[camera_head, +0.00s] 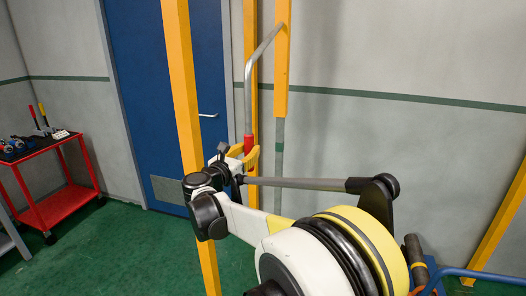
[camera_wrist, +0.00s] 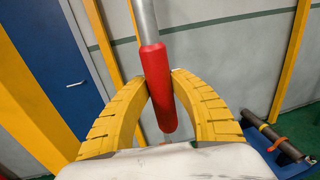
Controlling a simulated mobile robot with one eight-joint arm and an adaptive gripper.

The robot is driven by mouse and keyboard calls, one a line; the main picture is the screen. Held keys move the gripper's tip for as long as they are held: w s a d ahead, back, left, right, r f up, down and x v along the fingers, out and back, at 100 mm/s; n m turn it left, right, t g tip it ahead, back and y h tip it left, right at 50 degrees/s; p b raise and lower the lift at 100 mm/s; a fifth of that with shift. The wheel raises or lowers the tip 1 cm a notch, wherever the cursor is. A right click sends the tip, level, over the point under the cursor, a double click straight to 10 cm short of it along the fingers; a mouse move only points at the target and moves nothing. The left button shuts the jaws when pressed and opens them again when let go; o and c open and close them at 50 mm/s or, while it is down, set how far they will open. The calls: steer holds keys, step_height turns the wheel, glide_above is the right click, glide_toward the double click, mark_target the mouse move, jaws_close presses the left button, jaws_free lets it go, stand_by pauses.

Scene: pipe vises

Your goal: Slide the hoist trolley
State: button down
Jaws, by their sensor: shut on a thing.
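A grey metal rod (camera_head: 249,90) bends down from a yellow vertical beam (camera_head: 283,60) and ends in a red grip (camera_head: 248,142). In the wrist view the rod (camera_wrist: 145,20) enters from the top, and the red grip (camera_wrist: 157,90) lies between the yellow fingers. My gripper (camera_head: 249,158) is shut on the red grip, and its fingertips (camera_wrist: 161,78) press it from both sides. The grip's lower end shows below the fingertips. Whatever is above the beam's top, including any trolley body, is outside the head view.
Yellow posts (camera_head: 183,90) stand close left of my gripper and at the far right (camera_head: 500,220). A blue door (camera_head: 150,90) is behind. A red tool cart (camera_head: 60,205) stands left. A dark pipe on a blue stand (camera_wrist: 280,140) is at lower right.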

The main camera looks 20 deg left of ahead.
steer(key=shift+a+r, duration=0.15)
steer(key=shift+a, duration=0.1)
steer(key=c, duration=1.4)
jaws_free()
steer(key=o, duration=0.3)
steer(key=shift+a, duration=0.25)
steer(key=shift+d, duration=0.1)
steer(key=shift+d, duration=0.1)
steer(key=s+a, duration=0.1)
steer(key=s, duration=1.1)
steer(key=shift+a, duration=0.3)
